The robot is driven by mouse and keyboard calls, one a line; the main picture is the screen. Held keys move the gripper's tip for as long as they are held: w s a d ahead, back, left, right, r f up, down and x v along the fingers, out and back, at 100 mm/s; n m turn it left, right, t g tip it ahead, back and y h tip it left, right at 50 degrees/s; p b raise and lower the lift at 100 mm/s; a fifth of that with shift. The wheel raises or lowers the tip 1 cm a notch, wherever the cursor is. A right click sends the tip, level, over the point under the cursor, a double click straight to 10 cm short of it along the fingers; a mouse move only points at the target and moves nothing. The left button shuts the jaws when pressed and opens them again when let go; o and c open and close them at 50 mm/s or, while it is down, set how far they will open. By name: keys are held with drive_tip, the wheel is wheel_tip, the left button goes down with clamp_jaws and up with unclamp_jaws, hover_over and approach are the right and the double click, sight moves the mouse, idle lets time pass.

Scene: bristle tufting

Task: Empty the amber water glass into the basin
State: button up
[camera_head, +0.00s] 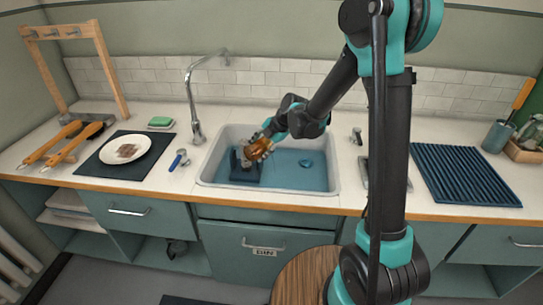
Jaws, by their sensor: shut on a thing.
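The amber water glass (258,150) is over the left part of the basin (328,198). My gripper (264,144) is shut on the glass and holds it tilted, with its mouth side hard to make out. A dark block-like thing (243,170) is in the basin just below the glass. The basin holds blue-looking water or has a blue floor (290,179); I cannot tell which. Whether liquid is in the glass cannot be seen.
A tall tap (194,100) stands at the basin's left rear. A plate (124,151) lies on a dark mat to the left. A blue ribbed mat (462,174) lies to the right. My arm hides part of the counter right of the basin.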

drive_tip(key=shift+w+d+r+g+y, duration=0.2)
drive_tip(key=shift+r+g+y, duration=0.15)
drive_tip(key=shift+g+y, duration=0.2)
idle(0.6)
